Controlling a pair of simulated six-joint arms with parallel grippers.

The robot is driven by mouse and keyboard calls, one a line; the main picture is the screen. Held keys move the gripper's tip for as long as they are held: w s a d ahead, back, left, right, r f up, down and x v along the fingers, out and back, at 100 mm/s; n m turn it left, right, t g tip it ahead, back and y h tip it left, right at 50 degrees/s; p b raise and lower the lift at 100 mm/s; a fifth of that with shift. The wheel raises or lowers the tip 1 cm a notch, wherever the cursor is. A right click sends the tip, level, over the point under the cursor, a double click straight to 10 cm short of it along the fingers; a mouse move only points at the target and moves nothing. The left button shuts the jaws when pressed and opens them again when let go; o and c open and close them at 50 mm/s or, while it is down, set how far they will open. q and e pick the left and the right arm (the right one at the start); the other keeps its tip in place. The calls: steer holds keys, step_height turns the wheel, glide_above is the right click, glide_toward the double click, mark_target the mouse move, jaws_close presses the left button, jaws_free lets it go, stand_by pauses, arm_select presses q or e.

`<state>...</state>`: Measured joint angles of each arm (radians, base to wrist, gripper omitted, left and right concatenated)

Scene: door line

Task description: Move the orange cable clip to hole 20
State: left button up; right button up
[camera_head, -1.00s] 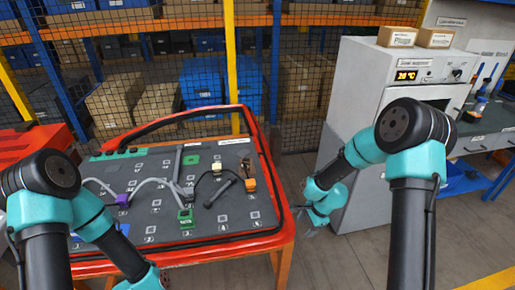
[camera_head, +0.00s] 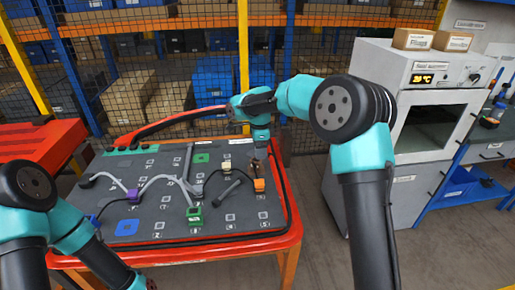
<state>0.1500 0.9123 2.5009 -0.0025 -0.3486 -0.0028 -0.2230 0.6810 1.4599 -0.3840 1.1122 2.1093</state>
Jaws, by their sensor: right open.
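The orange cable clip (camera_head: 259,185) sits near the right edge of the dark door panel (camera_head: 165,215), at the end of a black cable. My right gripper (camera_head: 262,157) is open, pointing down just above and behind the clip. I cannot tell whether its fingers touch the clip. The panel has rows of small white-marked holes with numbers, too small to read for sure, so I cannot pick out hole 20. My left arm is at the lower left, and its gripper is outside the picture.
Also on the panel are a green clip (camera_head: 194,216), a purple clip (camera_head: 132,194), a cream clip (camera_head: 227,167), a dark rod (camera_head: 228,191) and grey cables. A red rim frames the panel. A grey oven cabinet (camera_head: 425,125) stands to the right.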

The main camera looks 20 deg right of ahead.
mark_target(259, 182)
steer(key=shift+f, duration=0.2)
step_height(259, 182, down, 17)
steer(key=shift+f, duration=0.1)
stand_by(0.6)
steer(key=shift+c, duration=0.3)
jaws_close()
stand_by(0.6)
steer(key=shift+r, duration=0.4)
stand_by(0.3)
steer(key=c, duration=0.5)
jaws_free()
jaws_close()
